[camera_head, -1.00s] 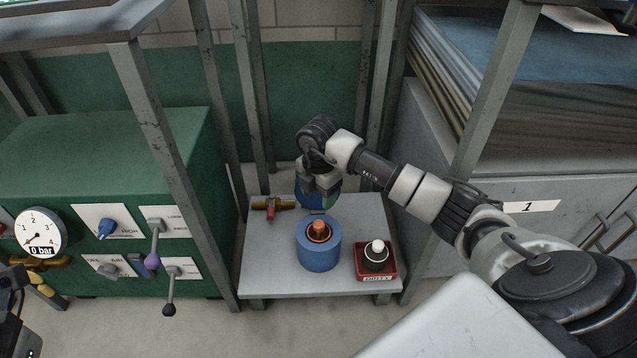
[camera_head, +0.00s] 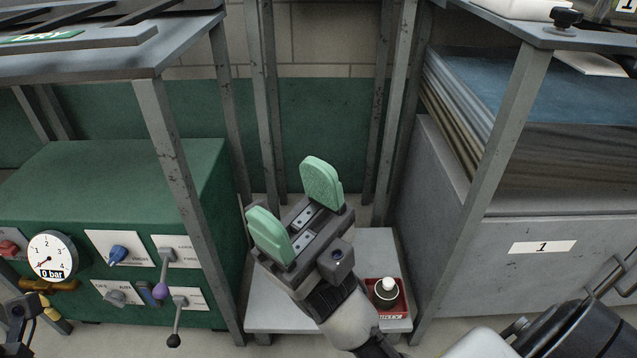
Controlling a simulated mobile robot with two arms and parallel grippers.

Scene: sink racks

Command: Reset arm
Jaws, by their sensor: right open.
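My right gripper (camera_head: 296,210) is raised in the middle of the head view, above the low grey shelf (camera_head: 262,300). Its two green-padded fingers stand wide apart with nothing between them. The gripper and forearm hide most of the shelf top. My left gripper (camera_head: 18,318) shows only in part at the lower left edge, and its fingers cannot be made out.
A red tray (camera_head: 398,322) with a dark, white-topped item (camera_head: 386,290) sits on the shelf's right side. A green cabinet (camera_head: 110,190) with a gauge (camera_head: 52,257) and levers stands left. A grey cabinet (camera_head: 490,250) stands right. Metal posts (camera_head: 170,150) flank the shelf.

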